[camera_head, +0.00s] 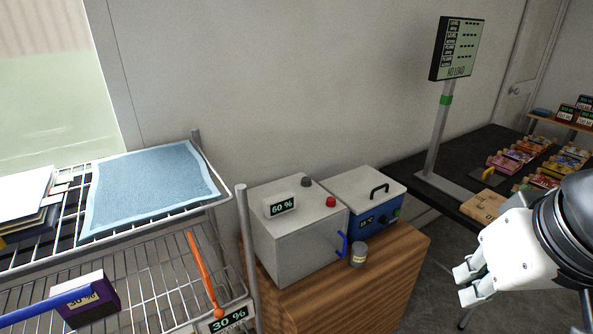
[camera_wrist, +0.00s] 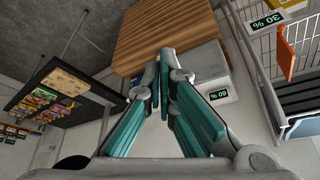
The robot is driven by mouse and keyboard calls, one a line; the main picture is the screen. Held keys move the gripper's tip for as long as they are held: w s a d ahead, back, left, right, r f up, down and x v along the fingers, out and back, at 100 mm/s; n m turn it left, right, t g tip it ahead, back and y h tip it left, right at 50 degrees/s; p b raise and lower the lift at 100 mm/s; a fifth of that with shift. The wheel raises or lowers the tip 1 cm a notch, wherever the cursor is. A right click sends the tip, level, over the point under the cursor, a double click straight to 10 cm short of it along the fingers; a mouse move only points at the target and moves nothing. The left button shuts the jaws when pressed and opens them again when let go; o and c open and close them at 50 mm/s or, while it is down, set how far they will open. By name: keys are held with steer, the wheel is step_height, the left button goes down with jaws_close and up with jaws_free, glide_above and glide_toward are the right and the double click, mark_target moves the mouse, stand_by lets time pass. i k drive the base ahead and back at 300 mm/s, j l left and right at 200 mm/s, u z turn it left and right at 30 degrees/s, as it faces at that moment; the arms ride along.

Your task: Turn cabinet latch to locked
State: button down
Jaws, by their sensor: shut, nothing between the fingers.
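A grey metal cabinet (camera_head: 290,238) stands on a wooden stand, with a 60 % display, a red button and a dark knob on top. A blue latch handle (camera_head: 343,245) sits on its front near the right edge and points roughly upright. My gripper (camera_head: 464,285) is shut and empty, in open air to the right of the cabinet and apart from it. In the wrist view the closed fingertips (camera_wrist: 164,62) overlap the pale cabinet (camera_wrist: 212,70) and the stand behind them. The latch cannot be made out there.
The wooden stand (camera_head: 385,275) has a bare front strip. A wire rack (camera_head: 150,275) is at left, and a black table (camera_head: 490,145) at right.

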mark_target(331, 201)
steer(key=i+l, duration=0.1)
steer(key=i, duration=0.3)
steer(key=i+l, duration=0.15)
steer(key=i, duration=0.3)
